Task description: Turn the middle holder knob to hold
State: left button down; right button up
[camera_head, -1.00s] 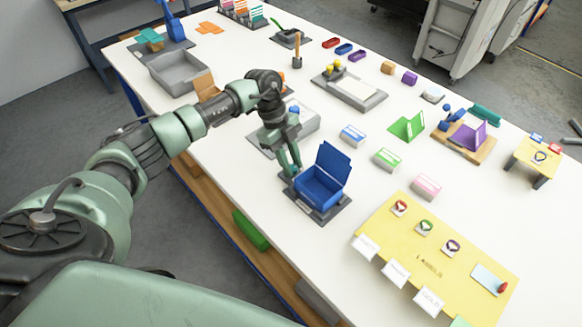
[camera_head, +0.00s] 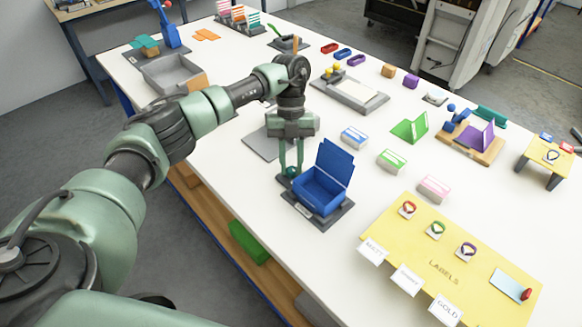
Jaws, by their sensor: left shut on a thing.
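A blue box (camera_head: 320,192) with its lid standing open sits in a dark grey holder base (camera_head: 309,216) near the table's front edge. A small teal knob (camera_head: 292,171) is at the back left corner of this base. My left gripper (camera_head: 290,174) points down there, its two green fingers close together and shut on the knob. The fingers hide much of the knob, so I cannot read which way it is turned. My right gripper is not in view.
A yellow label board (camera_head: 444,267) with ring-shaped items and white cards is at front right. Pink (camera_head: 434,187), green (camera_head: 391,160) and blue (camera_head: 354,137) small blocks stand right of the box. A grey tray (camera_head: 172,75) is at far left.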

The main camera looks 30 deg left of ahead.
pick_arm(q)
jog(key=shift+m, duration=0.5)
jog(key=c, duration=1.5)
grip_release()
jog(key=shift+o, duration=0.2)
jog(key=b+v, duration=0.2)
jog(key=v, duration=0.5)
jog(key=shift+w+d+f, duration=0.1)
jog(key=shift+d, duration=0.05)
jog(key=shift+r+b, duration=0.3)
jog(key=shift+r, duration=0.15)
